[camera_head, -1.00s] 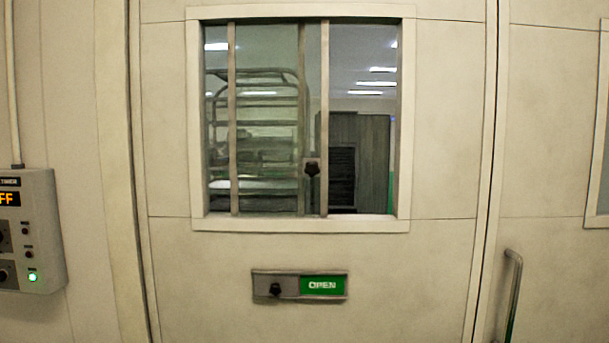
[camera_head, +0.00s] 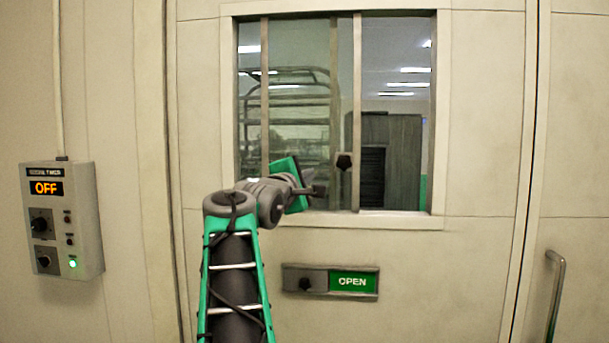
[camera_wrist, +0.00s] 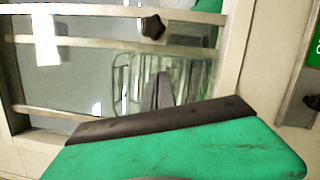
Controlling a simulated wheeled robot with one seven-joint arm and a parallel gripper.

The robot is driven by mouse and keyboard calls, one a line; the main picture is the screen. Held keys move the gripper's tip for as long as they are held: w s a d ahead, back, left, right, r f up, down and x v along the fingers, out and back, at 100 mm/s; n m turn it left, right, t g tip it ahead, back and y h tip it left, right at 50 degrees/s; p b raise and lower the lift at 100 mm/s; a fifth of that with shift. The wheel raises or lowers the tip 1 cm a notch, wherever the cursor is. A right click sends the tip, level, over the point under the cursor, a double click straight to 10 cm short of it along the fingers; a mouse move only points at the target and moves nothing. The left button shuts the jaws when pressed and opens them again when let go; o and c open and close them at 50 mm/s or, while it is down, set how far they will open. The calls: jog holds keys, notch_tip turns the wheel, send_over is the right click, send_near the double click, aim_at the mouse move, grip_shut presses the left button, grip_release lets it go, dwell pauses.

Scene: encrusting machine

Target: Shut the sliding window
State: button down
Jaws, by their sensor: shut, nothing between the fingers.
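The sliding window (camera_head: 437,120) is set in a pale wall panel. Its framed glass pane with a dark knob (camera_head: 344,161) stands to the left of centre, and the right part of the opening shows no pane in front of the grey cabinet behind. My gripper (camera_head: 319,190) is shut and empty, just left of and a little below the knob in the head view. In the wrist view my gripper's fingers (camera_wrist: 158,92) are together, and the knob (camera_wrist: 153,27) is above them, apart from the fingers.
A sign plate reading OPEN (camera_head: 352,282) with its own dark knob sits below the window. A control box (camera_head: 62,220) showing OFF with a green light is on the left wall. A curved metal handle (camera_head: 556,295) is at lower right. A rack stands behind the glass.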

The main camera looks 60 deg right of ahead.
jog(key=s+d, duration=0.1)
jog(key=d, duration=0.1)
jog(key=d+r+p, duration=0.1)
jog(key=d, duration=0.1)
jog(key=s+d, duration=0.1)
jog(key=d, duration=0.1)
jog(key=shift+s+r+p, duration=0.3)
jog(key=shift+s+r, duration=0.05)
jog(key=shift+d, duration=0.1)
